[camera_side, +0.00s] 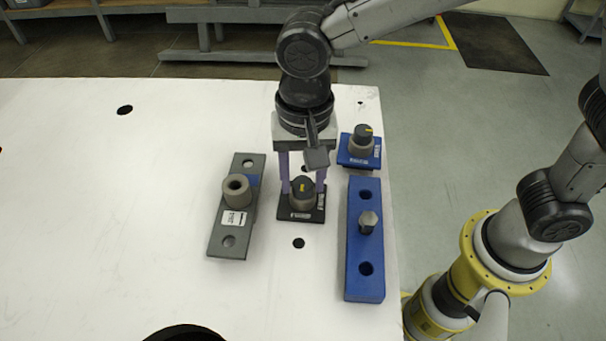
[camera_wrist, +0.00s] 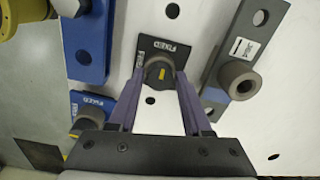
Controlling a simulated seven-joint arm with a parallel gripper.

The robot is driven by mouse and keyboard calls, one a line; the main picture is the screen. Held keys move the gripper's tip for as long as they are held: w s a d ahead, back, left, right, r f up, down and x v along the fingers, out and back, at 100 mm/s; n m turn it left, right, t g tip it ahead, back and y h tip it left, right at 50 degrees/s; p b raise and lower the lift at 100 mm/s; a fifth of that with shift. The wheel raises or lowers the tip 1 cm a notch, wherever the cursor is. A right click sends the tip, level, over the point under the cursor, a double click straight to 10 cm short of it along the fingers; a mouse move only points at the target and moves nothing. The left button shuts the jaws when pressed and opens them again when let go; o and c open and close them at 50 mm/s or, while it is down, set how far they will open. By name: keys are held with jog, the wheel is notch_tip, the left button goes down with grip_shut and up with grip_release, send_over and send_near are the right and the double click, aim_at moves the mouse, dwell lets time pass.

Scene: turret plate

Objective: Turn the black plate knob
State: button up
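The black plate (camera_side: 299,214) lies on the white table and carries a round knob (camera_side: 303,188) with a dark top, a yellow mark and a grey-brown lower collar. The wrist view shows the plate (camera_wrist: 160,46) with white lettering and the knob (camera_wrist: 160,73) near the picture's middle. My gripper (camera_side: 303,187) points down over the plate. Its two purple fingers stand on either side of the knob, with a small gap visible in the side view. In the wrist view the fingertips (camera_wrist: 160,72) flank the knob; contact is not clear.
A small blue plate with a similar knob (camera_side: 363,135) stands behind right. A long blue plate (camera_side: 364,282) with a hex bolt lies right, near the table edge. A grey plate (camera_side: 227,242) with a hollow cylinder (camera_side: 237,191) lies close left.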

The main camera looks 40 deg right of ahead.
aim_at(304, 183)
jog(key=shift+o, duration=1.4)
notch_tip(304, 183, up, 14)
jog(key=shift+d+f, duration=0.1)
